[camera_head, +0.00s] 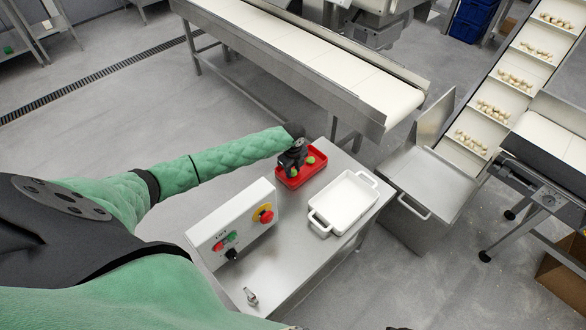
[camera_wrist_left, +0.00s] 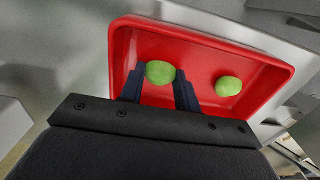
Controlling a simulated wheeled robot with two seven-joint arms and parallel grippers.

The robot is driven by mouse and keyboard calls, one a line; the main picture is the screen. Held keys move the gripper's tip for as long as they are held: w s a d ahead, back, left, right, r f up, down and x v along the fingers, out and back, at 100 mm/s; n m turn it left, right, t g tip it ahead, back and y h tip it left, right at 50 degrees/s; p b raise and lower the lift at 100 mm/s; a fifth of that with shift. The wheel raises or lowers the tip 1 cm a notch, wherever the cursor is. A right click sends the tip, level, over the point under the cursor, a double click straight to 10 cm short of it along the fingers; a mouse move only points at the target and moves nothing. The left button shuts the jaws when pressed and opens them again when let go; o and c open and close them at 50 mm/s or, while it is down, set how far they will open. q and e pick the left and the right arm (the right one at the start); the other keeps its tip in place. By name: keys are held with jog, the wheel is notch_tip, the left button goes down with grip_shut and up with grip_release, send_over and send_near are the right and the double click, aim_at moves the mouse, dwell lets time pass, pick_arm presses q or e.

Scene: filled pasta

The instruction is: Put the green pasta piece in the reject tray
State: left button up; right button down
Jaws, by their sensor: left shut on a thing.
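The red tray (camera_head: 316,169) sits on the steel table in the head view, and its red floor and rim (camera_wrist_left: 277,74) fill much of the left wrist view. My left gripper (camera_wrist_left: 160,80) is over the tray, its two dark fingers shut on a green pasta piece (camera_wrist_left: 160,72). A second green pasta piece (camera_wrist_left: 228,86) lies in the tray to the right of the fingers, apart from them. In the head view my left gripper (camera_head: 293,168) hides part of the tray. Whether the held piece touches the tray floor I cannot tell. My right gripper is not in view.
A white dish with handles (camera_head: 343,203) stands right of the red tray on the steel table (camera_head: 291,249). A control box (camera_head: 233,225) with buttons and a red emergency stop stands to the left. A conveyor (camera_head: 310,62) runs behind.

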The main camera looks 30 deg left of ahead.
aim_at(293, 171)
pick_arm(q)
jog(key=shift+f, duration=0.1)
jog(key=o, duration=0.9)
jog(key=shift+o, duration=0.2)
jog(key=shift+r, duration=0.35)
notch_tip(293, 171, up, 12)
jog(key=b, duration=0.2)
jog(key=shift+f, duration=0.25)
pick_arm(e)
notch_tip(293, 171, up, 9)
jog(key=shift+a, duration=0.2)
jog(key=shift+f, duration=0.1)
